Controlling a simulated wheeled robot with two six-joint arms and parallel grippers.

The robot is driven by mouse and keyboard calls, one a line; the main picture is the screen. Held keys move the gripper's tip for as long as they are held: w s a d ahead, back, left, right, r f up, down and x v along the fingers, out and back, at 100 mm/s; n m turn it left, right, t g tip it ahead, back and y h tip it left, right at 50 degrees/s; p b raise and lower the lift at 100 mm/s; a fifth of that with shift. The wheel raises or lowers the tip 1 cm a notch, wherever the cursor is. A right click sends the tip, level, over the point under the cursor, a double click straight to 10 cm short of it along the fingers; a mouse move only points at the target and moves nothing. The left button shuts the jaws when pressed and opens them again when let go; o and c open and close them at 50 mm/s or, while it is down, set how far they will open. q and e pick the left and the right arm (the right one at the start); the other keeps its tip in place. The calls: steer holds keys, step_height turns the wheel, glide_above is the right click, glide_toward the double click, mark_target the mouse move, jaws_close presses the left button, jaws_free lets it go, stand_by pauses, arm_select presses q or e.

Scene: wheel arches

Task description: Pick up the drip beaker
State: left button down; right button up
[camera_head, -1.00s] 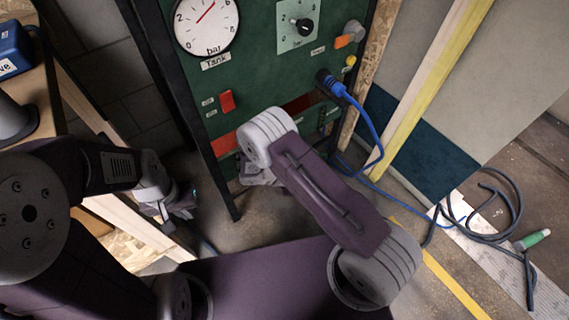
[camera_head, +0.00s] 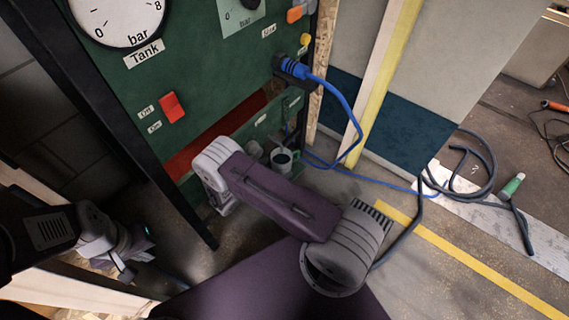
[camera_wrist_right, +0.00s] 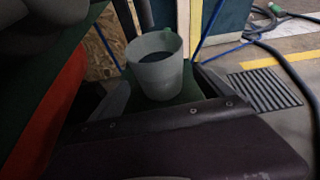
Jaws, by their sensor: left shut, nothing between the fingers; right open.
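The drip beaker (camera_head: 283,162) is a pale, translucent cup with a dark inside. It stands upright at the foot of the green panel in the head view, just right of my right wrist. In the right wrist view the beaker (camera_wrist_right: 157,75) is in the upper middle, ahead of my right gripper (camera_wrist_right: 163,88). The dark fingers are apart, one on each side of it in the picture; I cannot tell whether they touch it. My right gripper is mostly hidden by its arm in the head view. My left gripper (camera_head: 130,265) is shut and empty at the lower left, far from the beaker.
The green panel (camera_head: 215,75) with a tank gauge (camera_head: 118,12) and red switch (camera_head: 172,107) stands close above my right arm. A blue cable (camera_head: 352,115) hangs from its plug beside the beaker. A dark hose (camera_head: 485,185) lies coiled on the floor at right.

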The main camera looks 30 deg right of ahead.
mark_target(287, 158)
steer(key=b+x, duration=0.1)
steer(key=x, duration=0.1)
steer(key=r+b+x, duration=0.1)
steer(key=x, duration=0.2)
steer(key=shift+w+d+b, duration=0.1)
steer(key=shift+d+b, duration=0.1)
steer(key=shift+b, duration=0.2)
steer(key=shift+d+r, duration=0.1)
steer(key=shift+r, duration=0.15)
steer(key=c, duration=1.6)
steer(key=shift+r+p, duration=0.2)
steer(key=shift+p, duration=0.45)
steer(key=shift+c, duration=0.2)
steer(key=s+p, duration=0.1)
steer(key=s+d+p, duration=0.1)
steer(key=s+p, duration=0.1)
steer(key=s, duration=0.1)
steer(key=shift+d+r, duration=0.25)
steer(key=shift+d, duration=0.05)
steer(key=s+d+p, duration=0.5)
steer(key=s+p, duration=0.1)
steer(key=s, duration=0.6)
steer(key=shift+s+f, duration=0.3)
steer(key=shift+f, duration=0.05)
